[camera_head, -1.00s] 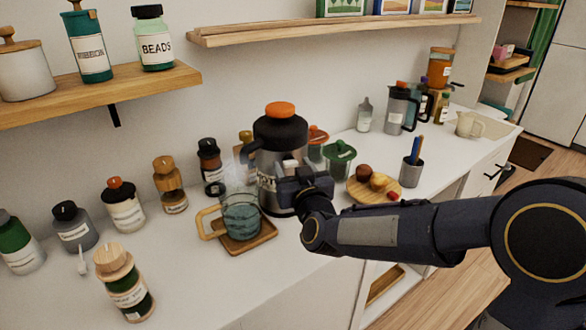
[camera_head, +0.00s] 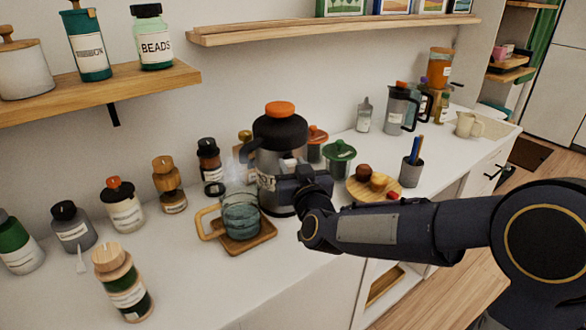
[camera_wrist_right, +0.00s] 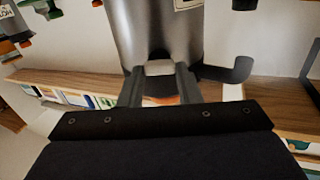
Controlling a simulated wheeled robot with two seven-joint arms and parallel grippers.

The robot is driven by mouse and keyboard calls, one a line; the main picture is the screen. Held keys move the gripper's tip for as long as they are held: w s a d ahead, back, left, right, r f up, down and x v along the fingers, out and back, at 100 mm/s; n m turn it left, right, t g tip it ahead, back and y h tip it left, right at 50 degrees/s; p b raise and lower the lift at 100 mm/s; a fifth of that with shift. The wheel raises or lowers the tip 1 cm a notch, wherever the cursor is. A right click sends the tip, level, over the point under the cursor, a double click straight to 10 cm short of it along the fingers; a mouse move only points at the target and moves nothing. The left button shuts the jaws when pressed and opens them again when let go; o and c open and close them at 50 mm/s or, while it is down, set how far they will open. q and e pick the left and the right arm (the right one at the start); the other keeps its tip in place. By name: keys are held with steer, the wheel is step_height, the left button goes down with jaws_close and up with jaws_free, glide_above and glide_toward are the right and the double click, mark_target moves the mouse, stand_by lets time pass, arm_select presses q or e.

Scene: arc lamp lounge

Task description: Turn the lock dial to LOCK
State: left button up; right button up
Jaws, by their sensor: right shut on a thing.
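A grey metal flask (camera_head: 271,196) with a black top and an orange button (camera_head: 279,109) stands upright on the white counter. My right gripper (camera_head: 288,176) is at its front. In the right wrist view the two fingers (camera_wrist_right: 159,82) are shut on a small pale grey dial (camera_wrist_right: 158,67) on the flask's wall. The fingers cover its sides, and I cannot read its setting or any LOCK mark. Part of a label on the flask shows beside the gripper. My left gripper is not in view.
A blue-green glass mug (camera_head: 241,212) stands on a small wooden tray (camera_head: 262,240) left of the flask. Several jars line the counter's left. A green-lidded jar (camera_head: 339,158) and a round wooden board with small foods (camera_head: 357,191) stand close right of the gripper.

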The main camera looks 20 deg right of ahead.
steer(key=m+b, duration=0.3)
steer(key=shift+d+f+m, duration=0.15)
steer(key=shift+f+m, duration=0.1)
steer(key=shift+m, duration=0.05)
steer(key=m+b, duration=0.3)
steer(key=m, duration=0.1)
steer(key=shift+m+b, duration=0.3)
steer(key=shift+b, duration=0.05)
steer(key=shift+d+m+b, duration=0.1)
steer(key=shift+m+b, duration=2.55)
steer(key=shift+m, duration=1.85)
steer(key=o, duration=1)
